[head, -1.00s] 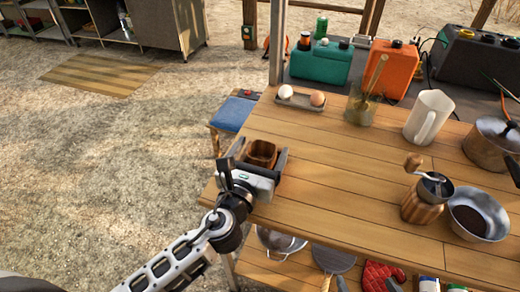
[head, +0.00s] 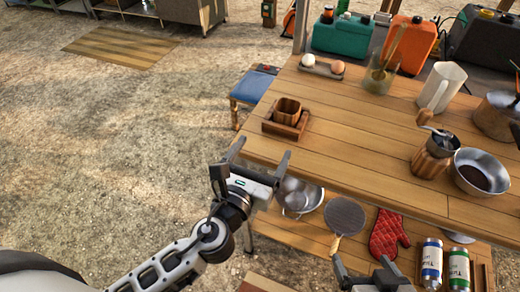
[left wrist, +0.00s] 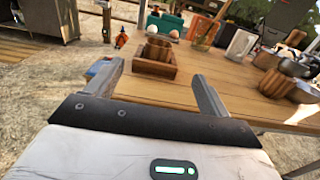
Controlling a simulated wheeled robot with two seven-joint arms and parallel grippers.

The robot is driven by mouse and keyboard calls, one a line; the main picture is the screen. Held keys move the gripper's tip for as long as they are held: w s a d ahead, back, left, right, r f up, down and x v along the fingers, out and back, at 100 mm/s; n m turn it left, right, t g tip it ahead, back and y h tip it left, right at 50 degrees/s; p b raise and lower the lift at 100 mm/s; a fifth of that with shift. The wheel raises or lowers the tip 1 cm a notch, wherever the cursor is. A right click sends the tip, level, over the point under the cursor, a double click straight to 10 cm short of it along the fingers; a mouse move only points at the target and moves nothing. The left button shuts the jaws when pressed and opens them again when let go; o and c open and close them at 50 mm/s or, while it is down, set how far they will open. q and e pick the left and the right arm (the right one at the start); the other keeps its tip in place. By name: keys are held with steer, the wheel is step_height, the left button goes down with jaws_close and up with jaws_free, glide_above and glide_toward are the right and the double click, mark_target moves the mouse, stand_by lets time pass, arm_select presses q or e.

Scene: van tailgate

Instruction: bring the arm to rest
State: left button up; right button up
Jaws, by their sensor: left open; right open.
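My left gripper (head: 260,162) is open and empty. It is in front of the table's near left edge, apart from the wooden cup (head: 287,110). The cup stands in a small wooden tray (head: 270,127) on the table's left end. In the left wrist view, the cup (left wrist: 158,48) and tray (left wrist: 150,68) show beyond the two open fingers (left wrist: 155,85). My right gripper (head: 368,268) is at the bottom edge of the head view, in front of the lower shelf, open, with nothing seen between its fingers.
The wooden table (head: 360,140) holds a grinder (head: 433,155), a metal bowl (head: 482,172), a white pitcher (head: 440,87) and a tray of eggs (head: 322,69). The lower shelf has a pan (head: 345,216), a red mitt (head: 388,234) and cans (head: 431,262). Open ground lies left.

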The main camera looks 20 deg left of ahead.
stand_by(0.5)
arm_select(q)
steer(key=s+a+f+n+g, duration=0.1)
steer(key=s+f+n+g, duration=0.2)
steer(key=n, duration=1.4)
steer(key=s+a+f+n+g+h, duration=0.1)
steer(key=s+f+n+g, duration=0.3)
steer(key=n, duration=1.4)
steer(key=s+a+f, duration=0.1)
steer(key=s+f, duration=0.3)
steer(key=f, duration=0.1)
steer(key=shift+s+f, duration=0.4)
